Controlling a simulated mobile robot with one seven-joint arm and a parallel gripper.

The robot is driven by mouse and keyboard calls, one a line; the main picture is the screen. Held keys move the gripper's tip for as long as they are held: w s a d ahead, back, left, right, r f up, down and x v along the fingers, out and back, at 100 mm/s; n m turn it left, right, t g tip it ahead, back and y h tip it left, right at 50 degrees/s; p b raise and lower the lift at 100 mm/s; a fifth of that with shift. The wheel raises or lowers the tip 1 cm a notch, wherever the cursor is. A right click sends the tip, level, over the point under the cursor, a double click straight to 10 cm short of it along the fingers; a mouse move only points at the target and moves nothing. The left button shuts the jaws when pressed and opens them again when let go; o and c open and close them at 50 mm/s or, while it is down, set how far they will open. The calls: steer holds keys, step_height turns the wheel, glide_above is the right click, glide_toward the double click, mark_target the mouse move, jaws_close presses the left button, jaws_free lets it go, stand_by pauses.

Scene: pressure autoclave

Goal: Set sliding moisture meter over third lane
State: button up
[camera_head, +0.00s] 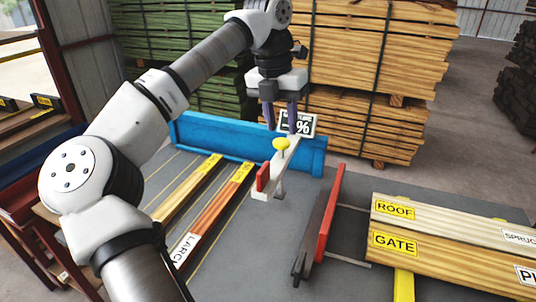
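The moisture meter (284,160) is a pale bar with a yellow knob (281,144) on top, a red block (263,177) at its near end and a white % sign (308,124) at its far end. It stands at the right part of the blue rail (215,140), to the right of the two boards lying in lanes. My gripper (281,130) points down just above and behind the knob in the picture. Its two dark fingers are apart, with nothing seen between them. I cannot tell how far the fingertips are from the meter. No lane numbers are readable.
A yellow-tagged board (188,190) and a LARCH board (212,212) lie on the grey table (235,270). A red upright fence (329,215) with a dark bar stands right of the meter. Boards tagged ROOF and GATE (450,245) lie at the right. Timber stacks (370,60) stand behind.

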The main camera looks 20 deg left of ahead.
mark_target(263, 167)
steer(key=shift+n+g+y, duration=0.4)
steer(key=shift+n+y, duration=0.2)
steer(key=shift+y, duration=0.1)
steer(key=a+f+p, duration=0.1)
steer(key=f, duration=0.3)
steer(key=a+f+p, duration=0.1)
steer(key=f, duration=0.4)
steer(key=a+f+p, duration=0.1)
steer(key=f, duration=0.3)
steer(key=shift+s+a+f, duration=0.2)
steer(key=shift+s+a, duration=0.15)
steer(key=shift+a, duration=0.05)
jaws_close()
